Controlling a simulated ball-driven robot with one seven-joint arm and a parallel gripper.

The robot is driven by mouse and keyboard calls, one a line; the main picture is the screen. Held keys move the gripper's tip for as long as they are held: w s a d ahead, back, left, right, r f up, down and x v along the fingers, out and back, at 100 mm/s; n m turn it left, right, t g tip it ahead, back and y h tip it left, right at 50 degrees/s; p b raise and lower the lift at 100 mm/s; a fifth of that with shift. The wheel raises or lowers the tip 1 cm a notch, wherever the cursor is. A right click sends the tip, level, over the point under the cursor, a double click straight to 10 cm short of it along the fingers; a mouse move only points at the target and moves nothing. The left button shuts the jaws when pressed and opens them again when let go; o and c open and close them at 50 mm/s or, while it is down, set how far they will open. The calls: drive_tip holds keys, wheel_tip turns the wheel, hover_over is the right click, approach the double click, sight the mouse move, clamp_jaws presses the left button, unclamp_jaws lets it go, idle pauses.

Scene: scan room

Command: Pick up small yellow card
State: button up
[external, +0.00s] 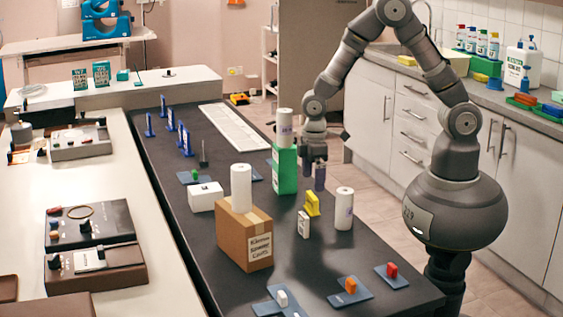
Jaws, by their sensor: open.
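A small yellow piece (313,204), which looks like the yellow card, stands on the dark table (210,285), with a wider foot at its base. My gripper (313,178) points down just above the yellow piece, with its dark fingers apart. A small gap shows between the fingertips and the top of the yellow piece. The jaws look empty.
A white roll (344,208) stands close right of the yellow piece, and a small white box (303,224) close in front. A green box (284,170) topped by another roll (284,128) stands left of my gripper. A cardboard box (244,236) stands front left.

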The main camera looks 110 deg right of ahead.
sight(312, 195)
wheel_tip(312, 195, down, 8)
drive_tip(key=b, duration=0.4)
drive_tip(key=shift+w+a, duration=0.15)
drive_tip(key=shift+r, duration=0.15)
drive_tip(key=c, duration=1.1)
drive_tip(key=shift+o, duration=0.2)
drive_tip(key=shift+r, duration=0.15)
drive_tip(key=shift+r+p, duration=0.25)
drive_tip(key=shift+p, duration=0.2)
wheel_tip(312, 195, up, 3)
drive_tip(key=shift+p, duration=1.25)
drive_tip(key=s+a+b, duration=0.3)
drive_tip(key=s+b, duration=0.2)
drive_tip(key=s, duration=0.2)
drive_tip(key=s+a+r+b, duration=0.1)
drive_tip(key=s+a+b, duration=0.2)
drive_tip(key=s, duration=0.4)
drive_tip(key=shift+s+b, duration=0.4)
drive_tip(key=shift+b, duration=0.5)
